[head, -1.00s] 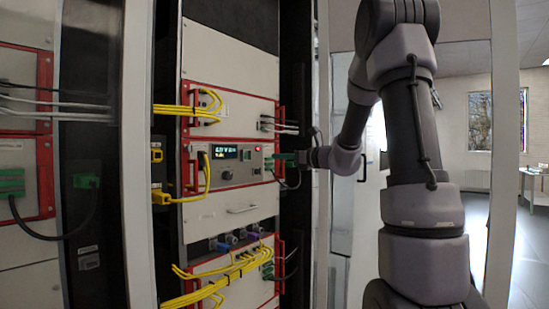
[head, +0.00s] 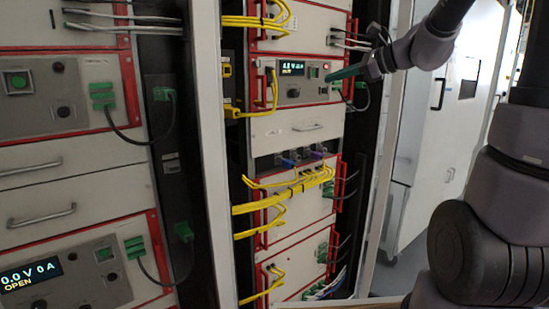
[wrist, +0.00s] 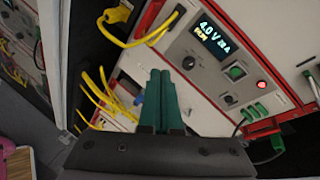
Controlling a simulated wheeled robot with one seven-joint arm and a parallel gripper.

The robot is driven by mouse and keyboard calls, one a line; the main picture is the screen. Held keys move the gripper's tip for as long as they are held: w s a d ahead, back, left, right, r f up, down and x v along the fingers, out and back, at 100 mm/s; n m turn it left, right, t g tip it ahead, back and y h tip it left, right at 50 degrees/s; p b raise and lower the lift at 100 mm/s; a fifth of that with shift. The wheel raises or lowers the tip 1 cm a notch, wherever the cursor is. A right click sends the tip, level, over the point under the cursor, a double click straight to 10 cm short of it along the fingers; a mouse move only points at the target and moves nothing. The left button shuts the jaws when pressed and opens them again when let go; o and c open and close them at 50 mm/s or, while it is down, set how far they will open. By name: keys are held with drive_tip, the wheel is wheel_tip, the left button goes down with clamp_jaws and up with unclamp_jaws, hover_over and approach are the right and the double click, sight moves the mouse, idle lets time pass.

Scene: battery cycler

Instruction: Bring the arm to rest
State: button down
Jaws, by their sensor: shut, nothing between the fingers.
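My gripper (head: 332,77) is shut and empty, its green fingers pressed together. In the head view it overlaps the right end of the cycler unit with the lit display (head: 291,69). In the wrist view the shut fingers (wrist: 161,74) point toward the pale front panel, left of the knob and display (wrist: 214,39). The display reads about 4.0 V. I cannot tell the gap between the fingertips and the panel. A green plug (wrist: 256,112) with a dark cable sits at the unit's red-edged right side.
Yellow cables (head: 290,195) loop out of the rack below the unit. Another rack with red-edged units (head: 65,95) stands at left. A rack post (head: 212,150) divides the two. A pale cabinet (head: 440,130) with a dark handle stands behind at right.

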drive_tip(key=s+f+n+g+h, duration=0.35)
drive_tip(key=s+n, duration=0.55)
drive_tip(key=s, duration=0.6)
drive_tip(key=s+d+f+n+t+h, duration=0.1)
drive_tip(key=s+d+f+n+h, duration=0.1)
drive_tip(key=s+d+n+h, duration=0.3)
drive_tip(key=shift+s+d+f+n+t+h, duration=0.15)
drive_tip(key=shift+s+d+n+t+h, duration=0.2)
drive_tip(key=shift+s+d+n, duration=0.5)
drive_tip(key=shift+w+a, duration=0.15)
idle(1.0)
